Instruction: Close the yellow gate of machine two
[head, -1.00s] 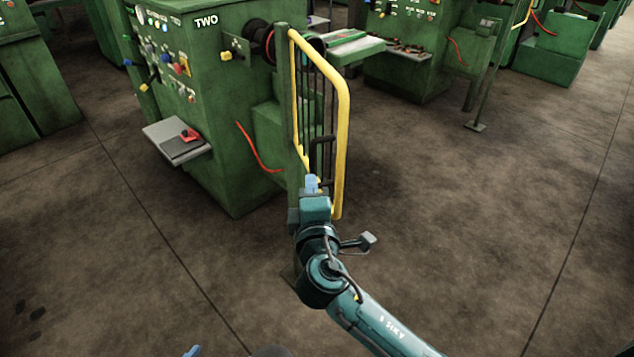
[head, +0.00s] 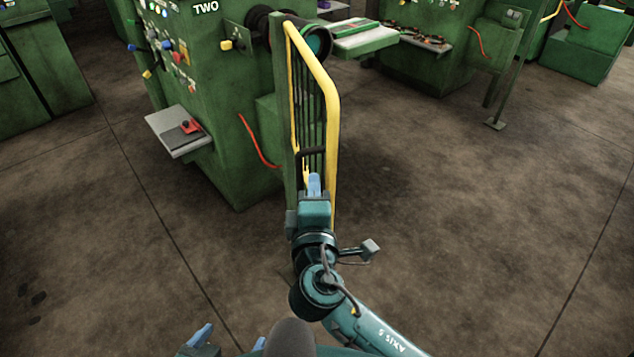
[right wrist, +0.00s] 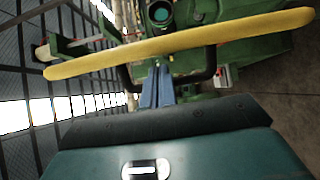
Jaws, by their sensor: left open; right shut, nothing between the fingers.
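Machine two (head: 225,110) is a green cabinet marked TWO. Its gate (head: 332,120), a yellow frame with dark vertical bars, stands out from the machine beside a green post (head: 280,110), seen at a steep angle. A dark handle (head: 313,153) crosses its bars. My right gripper (head: 314,184) is shut with nothing between its fingers, at the lower part of the gate near the handle. In the right wrist view, the shut fingers (right wrist: 157,85) point at the yellow rail (right wrist: 190,42), between the handle's ends; I cannot tell whether they touch. My left gripper (head: 228,342) is open, low at the bottom edge.
A grey shelf with a red item (head: 178,135) juts from machine two's front. A red hose (head: 258,142) hangs on its side. Another green machine (head: 410,60) and a thin post (head: 500,90) stand behind. The floor right of the gate is clear.

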